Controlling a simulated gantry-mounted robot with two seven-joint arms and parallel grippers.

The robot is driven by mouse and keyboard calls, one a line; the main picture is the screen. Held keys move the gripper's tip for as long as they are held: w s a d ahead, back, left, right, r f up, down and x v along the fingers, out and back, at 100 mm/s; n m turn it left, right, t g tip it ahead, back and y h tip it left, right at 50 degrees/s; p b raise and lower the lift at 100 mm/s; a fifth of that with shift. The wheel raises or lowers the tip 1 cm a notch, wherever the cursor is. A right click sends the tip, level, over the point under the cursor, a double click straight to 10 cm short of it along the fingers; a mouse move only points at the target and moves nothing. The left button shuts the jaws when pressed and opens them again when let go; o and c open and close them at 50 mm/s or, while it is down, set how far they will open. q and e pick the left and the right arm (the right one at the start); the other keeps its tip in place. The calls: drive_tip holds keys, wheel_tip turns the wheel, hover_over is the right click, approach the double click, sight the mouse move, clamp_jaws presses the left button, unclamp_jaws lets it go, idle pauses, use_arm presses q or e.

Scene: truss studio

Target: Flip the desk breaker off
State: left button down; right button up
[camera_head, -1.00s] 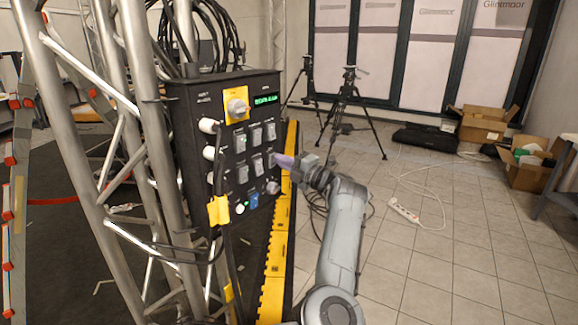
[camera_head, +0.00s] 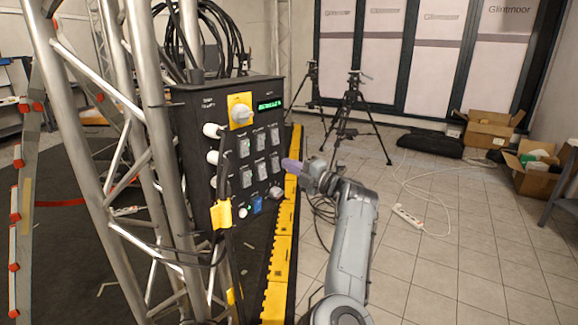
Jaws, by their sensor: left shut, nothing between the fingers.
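A black power box (camera_head: 205,150) stands against the truss, with two rows of small breaker switches (camera_head: 260,141) behind clear-looking covers on its front. The labels are too small to read, so I cannot tell which is the desk breaker, nor the lever positions. My left gripper (camera_head: 287,164) has purplish fingertips and is shut and empty. It points left at the box's right edge, beside the rightmost lower-row breaker (camera_head: 275,164); a small gap appears between them. My right gripper is not in view.
Metal truss legs (camera_head: 150,130) stand left. A yellow-black cable ramp (camera_head: 280,250) runs along the floor.

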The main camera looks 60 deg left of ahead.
use_arm(q)
drive_tip(key=r+p+v, duration=0.1)
drive_tip(key=r+v, duration=0.1)
drive_tip(key=v, duration=0.9)
drive_tip(key=shift+d+r, duration=0.35)
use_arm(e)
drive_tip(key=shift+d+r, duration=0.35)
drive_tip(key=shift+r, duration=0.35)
